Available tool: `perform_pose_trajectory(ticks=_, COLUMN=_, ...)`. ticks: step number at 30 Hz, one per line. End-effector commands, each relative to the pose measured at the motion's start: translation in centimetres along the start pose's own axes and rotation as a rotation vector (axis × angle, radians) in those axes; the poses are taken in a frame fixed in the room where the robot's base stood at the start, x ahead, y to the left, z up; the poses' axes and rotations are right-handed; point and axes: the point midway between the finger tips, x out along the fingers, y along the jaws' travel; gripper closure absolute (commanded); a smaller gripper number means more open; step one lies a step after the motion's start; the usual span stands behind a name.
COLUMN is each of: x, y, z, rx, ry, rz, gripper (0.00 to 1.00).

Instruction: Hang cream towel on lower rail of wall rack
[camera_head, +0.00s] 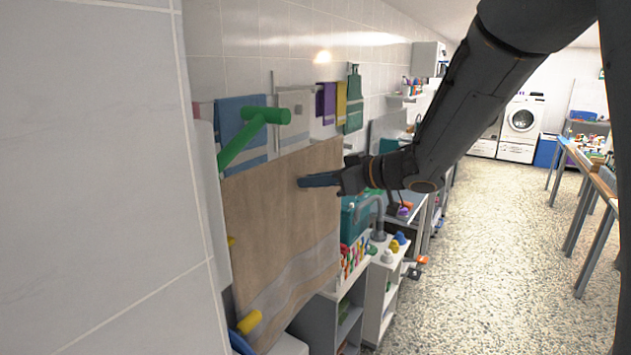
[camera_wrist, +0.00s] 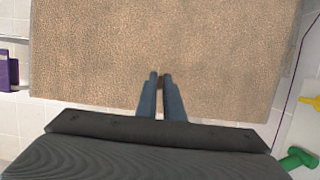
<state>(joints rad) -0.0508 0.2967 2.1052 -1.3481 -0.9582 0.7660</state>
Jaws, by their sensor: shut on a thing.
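The cream towel (camera_head: 285,215), tan with a pale band low down, hangs spread out beside the wall in the head view. It also fills much of the wrist view (camera_wrist: 165,45). My gripper (camera_head: 303,182) is shut on it near its upper part; the closed fingers (camera_wrist: 160,75) overlap the cloth. The wall rack shows a green rail (camera_head: 267,116) above the towel and a yellow rail end (camera_head: 249,322) at its lower left. Green (camera_wrist: 300,158) and yellow (camera_wrist: 311,102) ends also show in the wrist view. The towel hides much of the rack.
A blue towel (camera_head: 232,118) and other cloths hang on the tiled wall behind. A near white wall (camera_head: 90,180) fills the left. Shelves (camera_head: 385,290) and a sink lie beyond the towel. Tables (camera_head: 590,170) stand at right. The speckled floor (camera_head: 490,260) between is clear.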

Motion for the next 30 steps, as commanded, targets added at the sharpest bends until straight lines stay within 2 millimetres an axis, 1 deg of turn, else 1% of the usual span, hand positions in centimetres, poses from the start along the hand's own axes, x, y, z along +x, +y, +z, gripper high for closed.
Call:
perform_pose_trajectory(ticks=6, x=2.3, y=0.0, z=-0.6, rx=-0.001, ry=0.003, rz=-0.001, gripper=1.0)
perform_pose_trajectory(ticks=18, x=6.4, y=0.0, z=-1.9, rx=-0.001, ry=0.003, rz=-0.001, gripper=1.0)
perform_pose_trajectory(ticks=24, x=7.8, y=0.0, z=-2.4, rx=-0.001, ry=0.003, rz=0.0, gripper=1.0)
perform_pose_trajectory(ticks=30, x=8.5, y=0.0, z=-2.7, rx=0.0, ry=0.004, rz=0.0, gripper=1.0)
